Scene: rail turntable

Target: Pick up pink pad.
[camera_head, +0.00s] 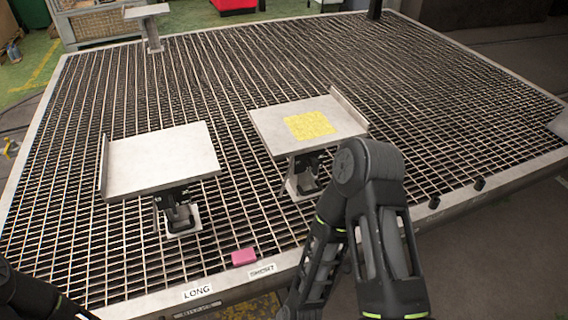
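The pink pad (244,256) is a small pink block lying near the front edge of the grated table, just above and left of the "SHORT" label (263,271). Nothing covers it. My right arm rises at the lower middle, bends at its elbow and runs back down to the right of the pad. Its gripper does not show at the bottom edge. Only a dark part of my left arm shows in the lower left corner, and its gripper is out of view. No gripper is seen touching the pad.
The grated table (300,272) has a pale metal rim. A bare grey plate on a stand (160,160) is at left. Another plate (268,127) bears a yellow sheet (309,125). A "LONG" label (197,292) is on the front rim. The grating around the pad is clear.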

